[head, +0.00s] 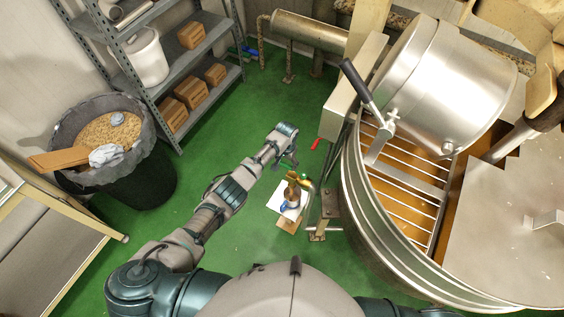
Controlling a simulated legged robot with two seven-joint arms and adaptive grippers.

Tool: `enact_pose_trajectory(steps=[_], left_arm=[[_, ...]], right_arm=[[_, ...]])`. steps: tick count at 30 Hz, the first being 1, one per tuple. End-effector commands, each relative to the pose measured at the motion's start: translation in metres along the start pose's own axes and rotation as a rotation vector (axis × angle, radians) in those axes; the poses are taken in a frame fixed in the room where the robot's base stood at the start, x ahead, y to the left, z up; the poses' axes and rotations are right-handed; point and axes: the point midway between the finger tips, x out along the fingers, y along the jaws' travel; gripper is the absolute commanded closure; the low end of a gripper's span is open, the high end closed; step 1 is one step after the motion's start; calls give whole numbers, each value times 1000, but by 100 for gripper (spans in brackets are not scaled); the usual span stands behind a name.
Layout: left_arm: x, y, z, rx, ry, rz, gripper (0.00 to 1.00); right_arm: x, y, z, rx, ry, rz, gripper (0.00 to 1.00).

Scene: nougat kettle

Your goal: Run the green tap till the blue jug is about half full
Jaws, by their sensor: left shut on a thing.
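The green tap (285,168) is low beside the kettle stand, with brass-coloured parts just below and right of its green handle. My left gripper (287,161) reaches down to it from the left and is shut on the green handle. The blue jug (286,207) stands below the tap on a small pale stand, partly hidden by the brass and brown parts above it. I cannot make out any stream or the level in the jug. My right gripper is out of view; only part of that arm shows at the bottom edge.
A large steel kettle (440,85) and a round steel vat (352,190) fill the right. A red handle (315,144) is near the tap. A shelf rack (165,75) and a black bin (135,185) stand left. Green floor is clear between.

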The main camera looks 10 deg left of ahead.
Motion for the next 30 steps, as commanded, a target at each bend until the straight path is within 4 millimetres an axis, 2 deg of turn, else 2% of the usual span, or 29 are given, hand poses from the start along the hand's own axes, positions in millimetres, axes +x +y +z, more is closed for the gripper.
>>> enact_pose_trajectory(steps=[10,11,13,24,26,30], left_arm=[[-2,0,-1,-8,3,1,91],[-2,0,-1,-8,3,1,21],[-2,0,-1,-7,3,1,3],[-2,0,0,-4,1,1,3],[-5,0,-1,-4,1,1,3],[-25,0,-1,-2,4,2,3]], right_arm=[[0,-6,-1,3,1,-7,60],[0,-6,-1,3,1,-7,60],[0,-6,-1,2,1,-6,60],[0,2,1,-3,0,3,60],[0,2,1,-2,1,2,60],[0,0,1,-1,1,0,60]])
